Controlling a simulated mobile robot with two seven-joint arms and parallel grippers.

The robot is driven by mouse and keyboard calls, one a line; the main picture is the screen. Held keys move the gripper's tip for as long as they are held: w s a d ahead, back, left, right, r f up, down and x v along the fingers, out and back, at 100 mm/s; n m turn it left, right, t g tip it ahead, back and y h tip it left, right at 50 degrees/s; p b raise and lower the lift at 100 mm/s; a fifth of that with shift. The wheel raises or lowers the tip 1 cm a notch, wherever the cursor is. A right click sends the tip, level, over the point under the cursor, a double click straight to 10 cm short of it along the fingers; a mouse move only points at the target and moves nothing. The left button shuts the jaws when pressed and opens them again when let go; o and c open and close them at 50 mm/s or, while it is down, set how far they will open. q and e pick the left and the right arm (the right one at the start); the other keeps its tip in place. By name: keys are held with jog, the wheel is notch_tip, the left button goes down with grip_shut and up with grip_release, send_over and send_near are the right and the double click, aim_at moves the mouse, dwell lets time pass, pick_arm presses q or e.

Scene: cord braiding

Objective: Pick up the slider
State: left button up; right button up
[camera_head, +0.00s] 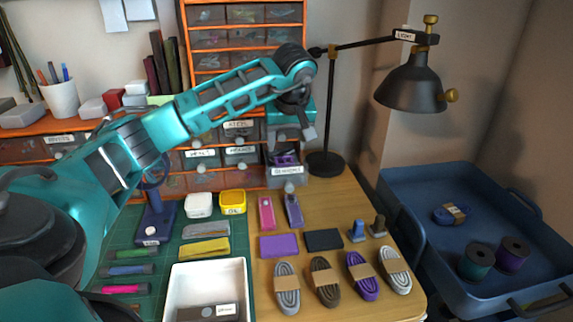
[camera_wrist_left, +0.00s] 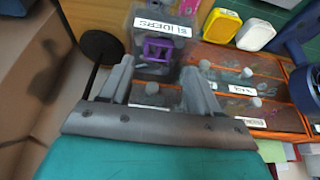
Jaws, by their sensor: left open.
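A purple slider (camera_head: 285,158) lies in a clear bin (camera_head: 289,181) with a SLIDERS label, at the foot of the drawer cabinet. In the left wrist view the slider (camera_wrist_left: 157,49) shows as a purple frame-like piece inside the bin, beyond my fingers. My left gripper (camera_head: 292,136) is above the bin, pointing down, partly hidden by its own wrist. In the left wrist view my left gripper (camera_wrist_left: 158,82) has its two grey fingers well apart, with nothing held between them. My right gripper is in neither view.
A black lamp (camera_head: 325,163) stands close right of the bin. Orange-framed drawers (camera_head: 213,155) rise behind and left. White and yellow boxes (camera_head: 233,201), pink and purple pieces, and several cord bundles (camera_head: 325,282) lie in front. A blue tray (camera_head: 405,190) is at right.

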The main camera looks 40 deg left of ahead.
aim_at(285, 160)
pick_arm(q)
jog(key=x, duration=0.5)
jog(key=b+x, duration=0.1)
jog(key=x, duration=0.1)
jog(key=shift+w+a, duration=0.3)
jog(key=shift+w, duration=0.05)
jog(key=shift+c, duration=0.3)
jog(key=c, duration=0.7)
